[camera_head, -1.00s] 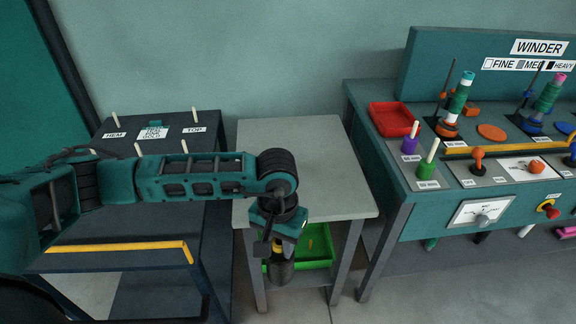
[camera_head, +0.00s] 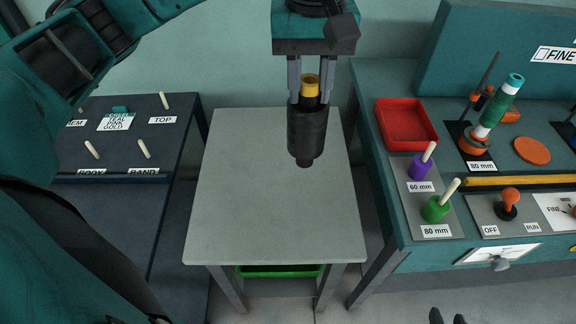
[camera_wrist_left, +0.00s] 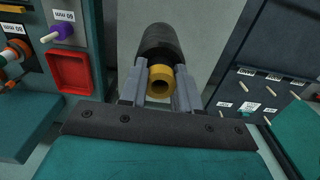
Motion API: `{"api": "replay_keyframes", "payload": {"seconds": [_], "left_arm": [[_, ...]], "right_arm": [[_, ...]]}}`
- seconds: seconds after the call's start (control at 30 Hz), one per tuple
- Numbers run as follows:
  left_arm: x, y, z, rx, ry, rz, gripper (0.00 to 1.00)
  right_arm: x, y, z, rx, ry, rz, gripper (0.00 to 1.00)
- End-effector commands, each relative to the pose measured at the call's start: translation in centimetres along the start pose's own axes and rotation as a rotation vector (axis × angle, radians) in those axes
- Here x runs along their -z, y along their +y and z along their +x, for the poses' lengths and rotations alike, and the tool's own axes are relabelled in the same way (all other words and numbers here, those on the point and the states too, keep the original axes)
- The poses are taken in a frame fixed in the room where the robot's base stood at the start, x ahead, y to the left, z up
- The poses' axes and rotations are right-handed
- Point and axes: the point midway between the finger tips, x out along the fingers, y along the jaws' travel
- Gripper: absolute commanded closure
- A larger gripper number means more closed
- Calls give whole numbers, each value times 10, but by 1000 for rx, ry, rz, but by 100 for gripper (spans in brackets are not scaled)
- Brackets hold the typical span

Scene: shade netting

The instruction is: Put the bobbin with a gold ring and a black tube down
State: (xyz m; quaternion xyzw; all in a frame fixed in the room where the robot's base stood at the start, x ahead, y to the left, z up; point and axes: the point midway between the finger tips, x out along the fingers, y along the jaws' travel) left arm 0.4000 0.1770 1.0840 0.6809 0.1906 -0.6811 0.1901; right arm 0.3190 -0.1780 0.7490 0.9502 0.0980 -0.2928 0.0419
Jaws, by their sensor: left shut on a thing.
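The bobbin (camera_head: 308,128) has a gold ring at its upper end and a wide black tube with a narrower lower end. My left gripper (camera_head: 310,92) is shut on it near the gold ring and points down. The bobbin hangs nearly upright over the bare grey table (camera_head: 235,190); I cannot tell exactly how high. In the left wrist view the gold ring (camera_wrist_left: 163,79) sits between the fingers, with the black tube beyond it. Two dark tips at the bottom right of the head view look like my right gripper (camera_head: 448,318), mostly out of frame.
The grey tabletop is otherwise clear. At right, the winder bench holds a red tray (camera_head: 404,122), purple and green pegged bobbins and a teal-topped spool (camera_head: 500,105). At left, a dark rack (camera_head: 135,150) has labelled pegs. A green bin (camera_head: 280,270) is below the table.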

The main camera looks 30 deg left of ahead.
Motion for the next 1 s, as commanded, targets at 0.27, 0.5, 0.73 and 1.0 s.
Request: {"api": "replay_keyframes", "payload": {"seconds": [0.27,0.5,0.73,1.0], "left_arm": [[-2,-2,41,7,-4,-8,100],[-2,-2,106,6,-3,-8,100],[-1,-1,147,2,1,-7,100],[-2,-1,169,3,0,-7,100]], "right_arm": [[-4,-1,0,1,-6,1,62],[-6,-2,-1,2,-10,1,62],[-6,-2,-1,3,-10,1,62],[-6,-2,-1,3,-10,1,62]]}}
